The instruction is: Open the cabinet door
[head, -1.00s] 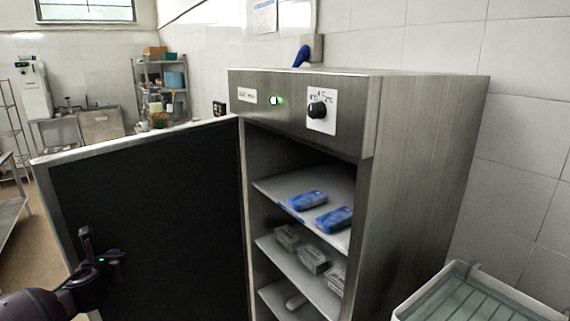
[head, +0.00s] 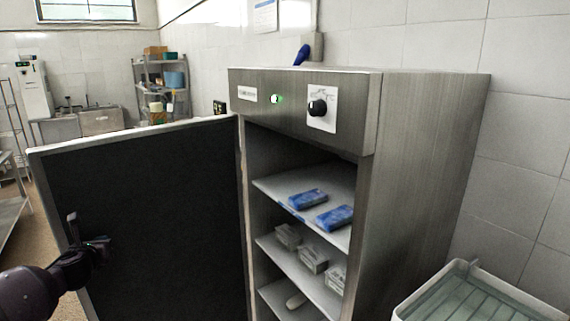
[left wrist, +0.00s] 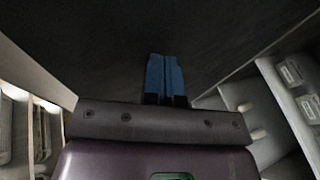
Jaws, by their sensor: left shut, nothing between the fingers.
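The cabinet (head: 425,170) is a tall steel unit with a black knob (head: 317,107) and a green light on its front panel. Its door (head: 160,215) stands wide open to the left, with its dark inner face toward me. My left gripper (head: 90,240) is in front of that inner face, near the door's outer edge. In the left wrist view its blue fingers (left wrist: 164,78) are together and empty, pointing at the dark door panel (left wrist: 150,30). I cannot tell whether they touch it. My right gripper is not in view.
Blue packs (head: 308,198) lie on the upper cabinet shelf, and grey boxes (head: 313,259) on the shelf below. A pale tray (head: 465,268) stands at the lower right. A wire rack (head: 160,85) and a counter are far back left.

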